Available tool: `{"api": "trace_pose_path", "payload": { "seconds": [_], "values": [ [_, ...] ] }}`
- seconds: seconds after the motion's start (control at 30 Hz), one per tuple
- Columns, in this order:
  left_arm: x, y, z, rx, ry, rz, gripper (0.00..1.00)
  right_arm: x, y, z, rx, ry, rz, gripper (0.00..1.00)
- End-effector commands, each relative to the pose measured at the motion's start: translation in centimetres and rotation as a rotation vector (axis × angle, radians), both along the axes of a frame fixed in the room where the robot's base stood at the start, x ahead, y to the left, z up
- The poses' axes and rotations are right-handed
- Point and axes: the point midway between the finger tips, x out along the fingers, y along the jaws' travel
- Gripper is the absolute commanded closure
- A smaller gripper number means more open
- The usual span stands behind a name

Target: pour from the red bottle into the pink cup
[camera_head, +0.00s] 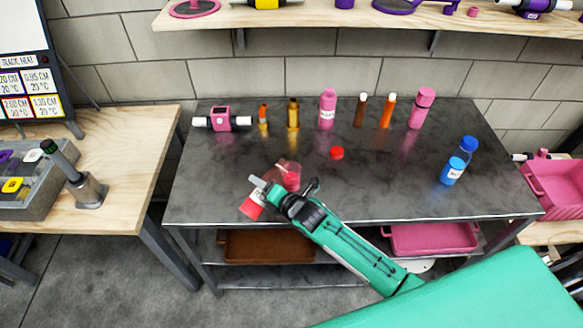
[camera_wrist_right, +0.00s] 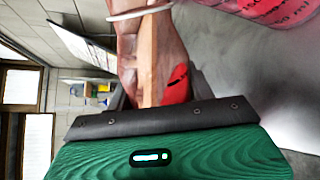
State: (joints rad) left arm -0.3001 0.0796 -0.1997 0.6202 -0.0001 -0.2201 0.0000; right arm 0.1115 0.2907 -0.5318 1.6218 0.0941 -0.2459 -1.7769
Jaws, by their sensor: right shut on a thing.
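The red bottle (camera_head: 252,205) is tilted at the front left of the dark table, its red-and-white label low on the left and its upper part leaning toward the pink cup. My right gripper (camera_head: 266,187) is shut around it. In the right wrist view the bottle (camera_wrist_right: 160,50) shows as a clear, brownish body with a red patch between the fingers. The pink cup (camera_head: 292,178) is a clear pink beaker standing upright just right of the gripper; part of it shows at the top right of the wrist view (camera_wrist_right: 272,8). I cannot see any liquid stream. My left gripper is not in view.
A red cap (camera_head: 336,153) lies mid-table. Behind it stand a pink bottle (camera_head: 327,110), several small brown and orange bottles, and a pink shaker (camera_head: 421,108). The table's centre right is clear.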

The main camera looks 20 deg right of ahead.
Motion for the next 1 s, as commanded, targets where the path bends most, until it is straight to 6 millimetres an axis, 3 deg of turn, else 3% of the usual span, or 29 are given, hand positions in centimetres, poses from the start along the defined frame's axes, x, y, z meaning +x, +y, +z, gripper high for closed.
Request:
{"api": "trace_pose_path", "payload": {
  "seconds": [1.0],
  "values": [
    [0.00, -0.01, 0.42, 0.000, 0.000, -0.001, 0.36, -0.05, 0.10, 0.68, 0.052, 0.031, 0.000, 0.78]
  ]
}}
